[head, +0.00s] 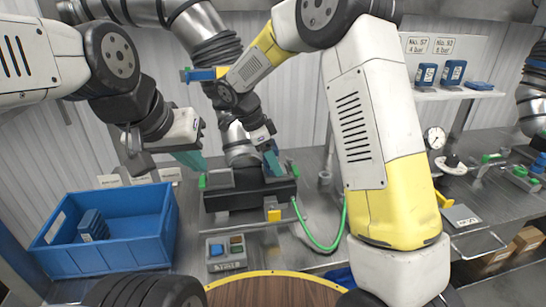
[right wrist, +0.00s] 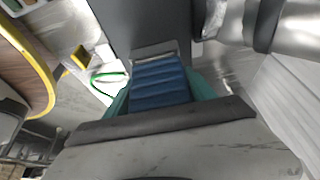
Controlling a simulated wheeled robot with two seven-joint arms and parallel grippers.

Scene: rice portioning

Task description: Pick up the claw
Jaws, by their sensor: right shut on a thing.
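My right gripper (head: 270,160) is low over a black clamp-like device (head: 250,200) on the bench. In the right wrist view my right gripper (right wrist: 162,98) has its teal fingers on both sides of a blue ribbed piece (right wrist: 160,80) and is shut on it. This piece looks like the claw; its far end meets a dark grey block, and I cannot tell if it is seated there. In the head view it is hidden. My left gripper (head: 190,160) hangs above the blue crate's right side; its teal fingertip shows, but its opening is unclear.
A blue crate (head: 60,262) at the left holds a similar blue piece (head: 92,226). A shelf (head: 460,94) at the right carries more labelled blue pieces (head: 426,75). A green hose (head: 318,244) runs from the device. A button box (head: 226,253) and a round wooden top (head: 275,290) are in front.

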